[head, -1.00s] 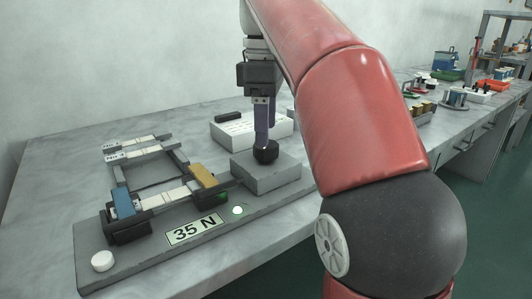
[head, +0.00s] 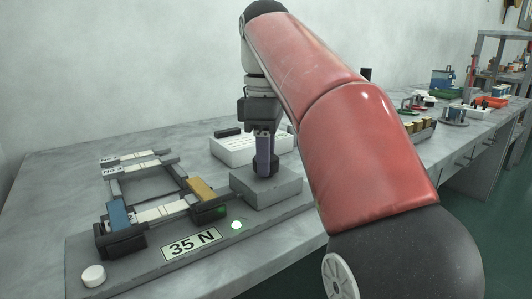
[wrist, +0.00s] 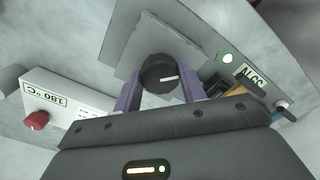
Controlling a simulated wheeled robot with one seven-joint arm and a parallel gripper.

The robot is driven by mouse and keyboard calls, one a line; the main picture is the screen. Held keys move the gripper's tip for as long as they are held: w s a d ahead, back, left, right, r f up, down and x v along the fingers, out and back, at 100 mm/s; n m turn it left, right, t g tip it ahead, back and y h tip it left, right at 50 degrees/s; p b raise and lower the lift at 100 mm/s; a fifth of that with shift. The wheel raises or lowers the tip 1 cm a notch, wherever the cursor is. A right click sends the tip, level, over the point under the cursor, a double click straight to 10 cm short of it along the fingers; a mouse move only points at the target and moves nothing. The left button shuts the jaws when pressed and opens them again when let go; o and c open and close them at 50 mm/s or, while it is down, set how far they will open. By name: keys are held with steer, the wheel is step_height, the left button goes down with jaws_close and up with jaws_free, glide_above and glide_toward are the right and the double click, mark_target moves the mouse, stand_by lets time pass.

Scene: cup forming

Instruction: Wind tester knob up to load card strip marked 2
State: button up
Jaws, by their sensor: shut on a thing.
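The tester (head: 130,262) is a long grey base on the bench. Its black round knob (wrist: 160,73) has a white pointer line and sits on a grey block (head: 285,190). My gripper (head: 265,170) points straight down with its purple fingers shut on the knob, one on each side in the wrist view. The tester's display (head: 192,244) reads 35 N, with a lit green-white lamp (head: 237,225) beside it. A pale strip (head: 163,212) spans between a blue clamp (head: 119,214) and a yellow clamp (head: 201,188). Its marking is not readable.
A white button (head: 93,275) is at the tester's near end.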

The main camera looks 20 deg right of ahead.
steer(key=shift+r+m+p, duration=0.2)
steer(key=shift+m+p, duration=0.8)
steer(key=m+p, duration=0.2)
steer(key=m, duration=0.1)
steer(key=shift+m+p, duration=0.3)
steer(key=shift+p, duration=0.1)
steer(key=m+p, duration=0.2)
steer(key=m, duration=0.1)
steer(key=shift+f, duration=0.1)
steer(key=shift+f+m, duration=0.1)
steer(key=shift+m, duration=1.5)
steer(key=o, duration=1)
